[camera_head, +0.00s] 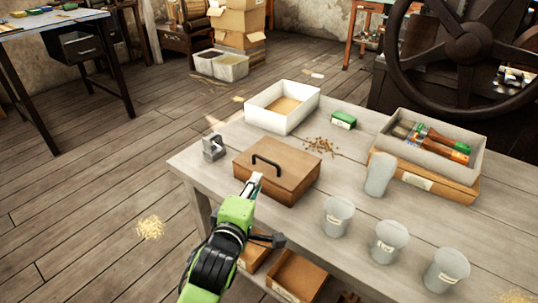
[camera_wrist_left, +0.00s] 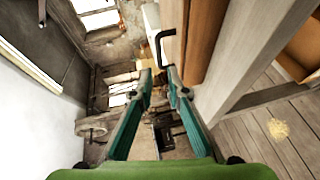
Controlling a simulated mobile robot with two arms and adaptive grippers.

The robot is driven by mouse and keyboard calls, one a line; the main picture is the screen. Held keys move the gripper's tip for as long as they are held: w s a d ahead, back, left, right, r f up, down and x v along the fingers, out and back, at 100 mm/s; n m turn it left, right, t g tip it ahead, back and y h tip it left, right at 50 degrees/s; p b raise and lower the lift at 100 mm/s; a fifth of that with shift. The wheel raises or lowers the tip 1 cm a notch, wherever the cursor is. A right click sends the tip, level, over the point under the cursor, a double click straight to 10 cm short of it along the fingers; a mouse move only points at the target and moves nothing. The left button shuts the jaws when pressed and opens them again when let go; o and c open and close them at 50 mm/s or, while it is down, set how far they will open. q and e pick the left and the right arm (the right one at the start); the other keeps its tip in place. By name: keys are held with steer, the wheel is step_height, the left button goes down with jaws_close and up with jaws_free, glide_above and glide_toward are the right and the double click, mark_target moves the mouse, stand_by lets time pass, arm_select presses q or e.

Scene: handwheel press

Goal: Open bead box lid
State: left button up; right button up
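The wooden bead box (camera_head: 290,176) stands near the table's front left edge with its flat lid shut. A black bar handle (camera_head: 267,160) arches over the lid. My left gripper (camera_head: 254,180) is at the front left side of the box, just short of the handle. In the left wrist view the two teal fingers (camera_wrist_left: 159,72) are apart with nothing between them. The handle (camera_wrist_left: 161,44) shows beyond the fingertips there, beside the brown box (camera_wrist_left: 201,40). Whether a finger touches the box cannot be told. My right gripper is not in view.
A grey metal block (camera_head: 213,147) stands left of the box. A white tray (camera_head: 300,108), a green carton (camera_head: 343,120) and scattered beads (camera_head: 320,146) lie behind it. Several grey cups (camera_head: 338,216) and a brush tray (camera_head: 399,147) stand to the right.

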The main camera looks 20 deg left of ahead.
mark_target(267, 161)
arm_select(q)
steer(key=shift+w+a+f+b, duration=0.1)
steer(key=shift+w+f+b, duration=0.25)
steer(key=shift+w, duration=1.75)
steer(key=shift+w+a+f+b, duration=0.1)
steer(key=shift+w+f+b, duration=0.25)
steer(key=shift+w, duration=1.7)
steer(key=shift+w+a+f+b, duration=0.1)
steer(key=shift+w+f+b, duration=0.25)
steer(key=shift+w, duration=1.75)
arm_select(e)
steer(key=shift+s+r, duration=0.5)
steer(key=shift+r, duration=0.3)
arm_select(q)
jaws_close()
